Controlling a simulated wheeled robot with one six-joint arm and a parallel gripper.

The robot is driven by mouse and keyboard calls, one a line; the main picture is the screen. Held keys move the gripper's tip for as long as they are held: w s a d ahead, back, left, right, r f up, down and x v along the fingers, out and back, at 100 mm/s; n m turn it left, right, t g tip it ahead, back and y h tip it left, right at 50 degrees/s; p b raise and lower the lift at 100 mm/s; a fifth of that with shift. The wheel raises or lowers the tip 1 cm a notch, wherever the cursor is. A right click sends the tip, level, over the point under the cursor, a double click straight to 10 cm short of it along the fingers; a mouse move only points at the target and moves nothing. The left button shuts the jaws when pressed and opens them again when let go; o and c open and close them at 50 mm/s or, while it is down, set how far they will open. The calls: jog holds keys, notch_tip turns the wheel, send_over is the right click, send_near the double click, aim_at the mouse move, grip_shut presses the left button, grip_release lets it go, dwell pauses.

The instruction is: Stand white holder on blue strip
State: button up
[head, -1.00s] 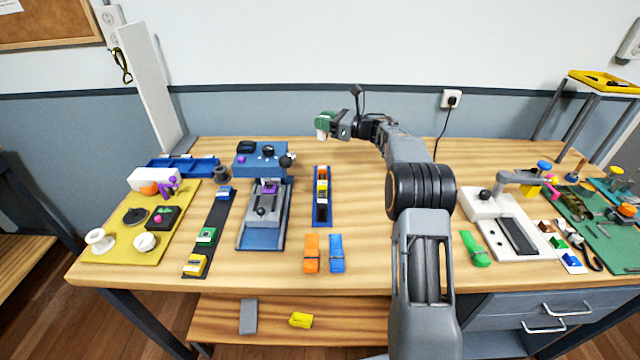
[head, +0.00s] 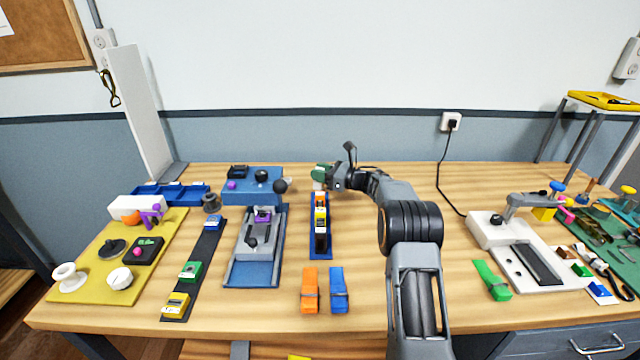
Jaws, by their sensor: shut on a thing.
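The white holder (head: 317,185) shows as a small white piece at my gripper, below a green part; the jaws hide much of it. My gripper (head: 324,178) is shut on it at the far end of the blue strip (head: 320,253). I cannot tell whether the holder touches the strip. The blue strip lies lengthwise on the table, with orange, yellow and black pieces standing in a row along it.
A grey and blue fixture (head: 257,235) stands left of the strip. A dark strip (head: 197,260) with several coloured holders lies further left. An orange clip (head: 310,289) and a blue clip (head: 338,289) lie near the strip's front end.

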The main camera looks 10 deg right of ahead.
jog(key=shift+f, duration=1.8)
jog(key=shift+f, duration=0.15)
jog(key=o, duration=1)
jog(key=shift+r, duration=0.25)
jog(key=b+v, duration=0.1)
jog(key=v, duration=1.1)
jog(key=shift+f+b, duration=0.1)
jog(key=shift+b, duration=0.25)
